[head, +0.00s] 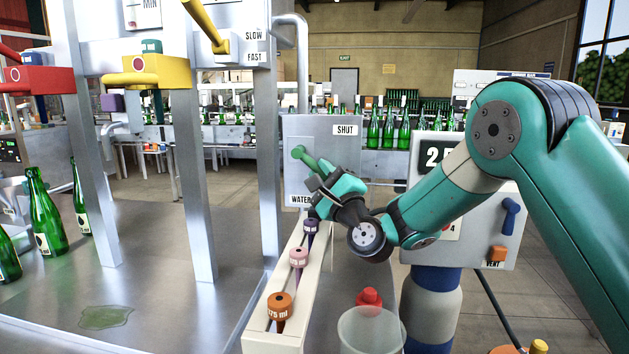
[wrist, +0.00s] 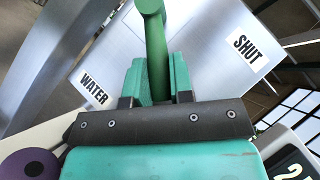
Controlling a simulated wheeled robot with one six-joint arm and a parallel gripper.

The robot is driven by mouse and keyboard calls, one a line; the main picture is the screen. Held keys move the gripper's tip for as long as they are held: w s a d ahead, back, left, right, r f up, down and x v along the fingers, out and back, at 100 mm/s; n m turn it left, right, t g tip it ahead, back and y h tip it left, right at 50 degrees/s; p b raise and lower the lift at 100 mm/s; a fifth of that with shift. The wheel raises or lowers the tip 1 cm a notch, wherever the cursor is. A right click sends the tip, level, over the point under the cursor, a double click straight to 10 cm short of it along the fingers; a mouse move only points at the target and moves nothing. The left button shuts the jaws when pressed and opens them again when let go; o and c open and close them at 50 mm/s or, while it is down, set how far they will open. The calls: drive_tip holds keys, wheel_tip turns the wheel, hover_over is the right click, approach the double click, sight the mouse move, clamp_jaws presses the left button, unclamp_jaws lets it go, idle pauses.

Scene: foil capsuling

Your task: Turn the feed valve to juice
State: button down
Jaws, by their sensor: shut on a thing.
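The feed valve is a grey panel (head: 329,135) with a green lever handle (head: 303,154), behind the white rack. Labels on it read SHUT (head: 346,129) at upper right and WATER (head: 301,199) at lower left; no juice label is visible. My gripper (head: 318,174) is shut on the green handle, which slants from the pivot at upper left down to the right. In the wrist view the handle (wrist: 155,45) stands between my two fingers (wrist: 156,80), with WATER (wrist: 94,88) to the left and SHUT (wrist: 244,48) to the right. My gripper hides the panel's lower right part.
A white rack (head: 262,338) with purple, pink and orange nozzles stands just left of and below my gripper. A control box (head: 478,245) with a blue lever is at right. A clear cup (head: 369,335) and red knob are in front. Steel posts rise at left.

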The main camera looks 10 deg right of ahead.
drive_tip(key=shift+f, duration=0.1)
drive_tip(key=c, duration=1)
unclamp_jaws()
drive_tip(key=shift+s+d+f+b, duration=0.15)
drive_tip(key=shift+s+f+b, duration=0.15)
drive_tip(key=shift+b, duration=0.3)
drive_tip(key=b+v, duration=1.6)
drive_tip(key=b, duration=0.1)
drive_tip(key=shift+s+d, duration=0.15)
drive_tip(key=shift+s, duration=0.2)
drive_tip(key=shift+r, duration=0.1)
